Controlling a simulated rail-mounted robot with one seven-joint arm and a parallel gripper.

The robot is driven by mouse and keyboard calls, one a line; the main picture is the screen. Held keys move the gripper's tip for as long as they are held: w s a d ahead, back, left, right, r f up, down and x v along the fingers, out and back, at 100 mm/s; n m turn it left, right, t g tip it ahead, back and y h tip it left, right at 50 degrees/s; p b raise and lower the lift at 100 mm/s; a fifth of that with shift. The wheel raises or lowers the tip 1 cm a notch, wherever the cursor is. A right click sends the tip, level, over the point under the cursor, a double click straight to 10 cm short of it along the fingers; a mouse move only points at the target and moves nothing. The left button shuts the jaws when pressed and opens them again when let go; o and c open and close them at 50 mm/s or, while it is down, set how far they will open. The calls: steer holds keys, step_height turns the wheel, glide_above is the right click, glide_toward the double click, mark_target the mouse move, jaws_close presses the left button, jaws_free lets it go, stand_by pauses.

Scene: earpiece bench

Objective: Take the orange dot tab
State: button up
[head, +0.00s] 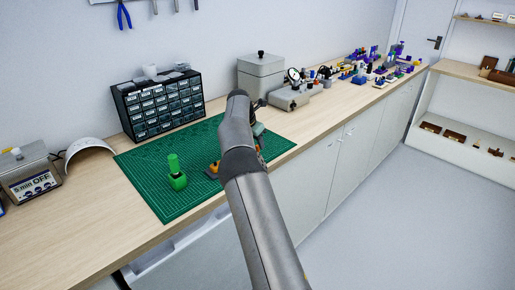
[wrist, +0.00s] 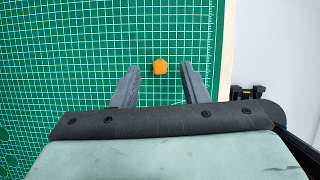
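The orange dot tab (wrist: 160,67) lies on the green cutting mat (wrist: 60,50) in the wrist view. It is small and rounded, and sits between and slightly beyond the two fingertips. My gripper (wrist: 160,70) is open and empty, with a finger on each side of the tab and a gap to both. In the head view my arm hides the gripper's fingers and the tab. The mat also shows on the bench in the head view (head: 150,190).
A green block-like object with an upright cylinder (head: 177,175) stands on the mat. An orange and grey item (head: 213,169) is partly behind my arm. A black drawer cabinet (head: 158,106) stands behind the mat. A grey box (head: 262,75) and a dial gauge stand (head: 290,97) are beyond it.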

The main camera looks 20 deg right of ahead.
steer(key=shift+x, duration=0.9)
steer(key=shift+c, duration=0.3)
jaws_close()
steer(key=shift+r, duration=0.15)
